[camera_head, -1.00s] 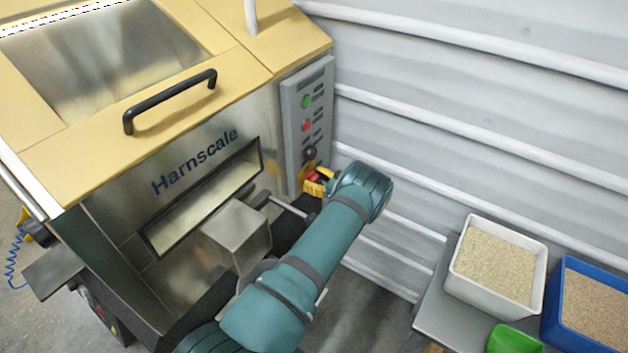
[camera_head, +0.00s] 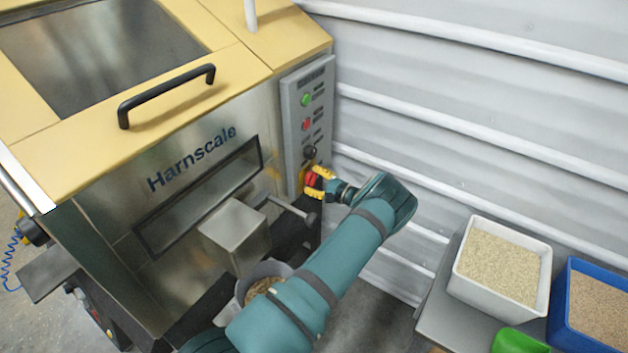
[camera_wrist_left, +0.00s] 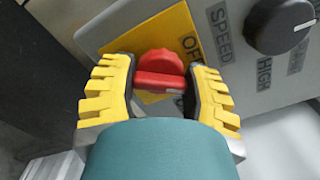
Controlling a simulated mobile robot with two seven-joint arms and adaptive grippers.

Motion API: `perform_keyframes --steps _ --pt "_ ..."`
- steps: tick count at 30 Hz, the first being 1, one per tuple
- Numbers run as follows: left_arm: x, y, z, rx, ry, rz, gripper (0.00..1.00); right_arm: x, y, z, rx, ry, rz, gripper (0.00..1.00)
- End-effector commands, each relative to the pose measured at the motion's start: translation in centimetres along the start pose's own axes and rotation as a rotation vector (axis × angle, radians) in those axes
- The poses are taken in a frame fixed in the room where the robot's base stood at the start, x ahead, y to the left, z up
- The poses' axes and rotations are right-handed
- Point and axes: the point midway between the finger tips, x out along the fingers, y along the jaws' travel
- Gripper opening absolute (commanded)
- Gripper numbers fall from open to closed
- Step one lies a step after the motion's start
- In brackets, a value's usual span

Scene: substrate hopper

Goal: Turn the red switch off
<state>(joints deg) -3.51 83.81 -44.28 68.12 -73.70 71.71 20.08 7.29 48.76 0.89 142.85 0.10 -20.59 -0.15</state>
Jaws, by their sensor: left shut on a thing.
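The red switch (camera_wrist_left: 160,72) is a rotary knob on a yellow plate (camera_wrist_left: 150,36) on the machine's grey control panel. The word OFF reads on the plate, up and to the right of the knob in the left wrist view. My left gripper (camera_wrist_left: 160,92) is shut on the knob, a yellow finger at each side. The knob's ridge lies about level across that view. In the head view my left gripper (camera_head: 319,180) is at the panel's lower end, and the knob shows only as a bit of red between the fingers. My right gripper is out of view.
A black speed knob (camera_wrist_left: 281,26) sits close beside the plate. Green (camera_head: 306,99) and red (camera_head: 306,125) buttons are higher on the panel. A metal box (camera_head: 235,235) juts out left of the gripper. A white bin (camera_head: 502,268) and a blue bin (camera_head: 598,308) stand at right.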

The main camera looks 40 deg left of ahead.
Motion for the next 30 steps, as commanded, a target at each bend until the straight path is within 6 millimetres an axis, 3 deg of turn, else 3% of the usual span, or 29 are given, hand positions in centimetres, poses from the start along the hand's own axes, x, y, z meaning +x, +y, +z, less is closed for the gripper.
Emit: perform_keyframes --steps 15,30 --pt "-0.08 0.07 -0.06 -0.451 0.002 -0.002 0.14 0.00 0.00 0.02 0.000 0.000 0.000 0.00" --pt "-0.04 0.11 -0.06 -0.648 0.000 0.001 0.14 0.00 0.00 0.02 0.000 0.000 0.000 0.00"
